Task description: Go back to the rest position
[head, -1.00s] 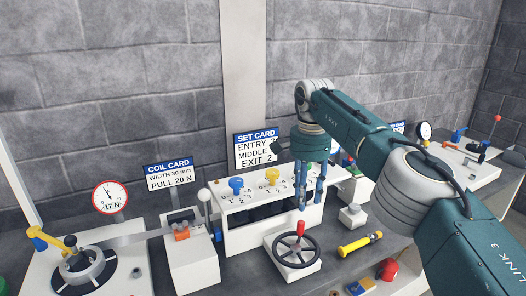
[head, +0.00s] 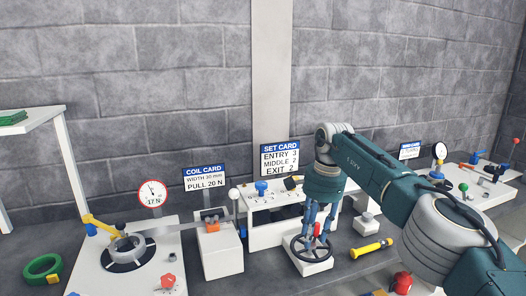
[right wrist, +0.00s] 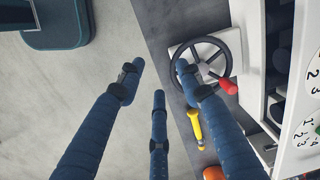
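My right gripper (head: 316,232) is open and empty in the head view, its blue fingers pointing down in front of the handwheel (head: 299,253). In the right wrist view the three fingers of my right gripper (right wrist: 155,78) are spread with nothing between them. They appear over the pale floor and the dark bench edge. The handwheel (right wrist: 187,56), with its red handle, is beside the right finger, which overlaps it in view; I cannot tell whether they touch. My left gripper is not in view.
The white feed rack (head: 258,237) stands behind the gripper. A yellow tool (head: 371,248) lies to the right on the bench. The coil stand (head: 170,262), gauge (head: 152,193) and green ring (head: 43,268) are at left. Free floor (right wrist: 120,110) shows beside the bench.

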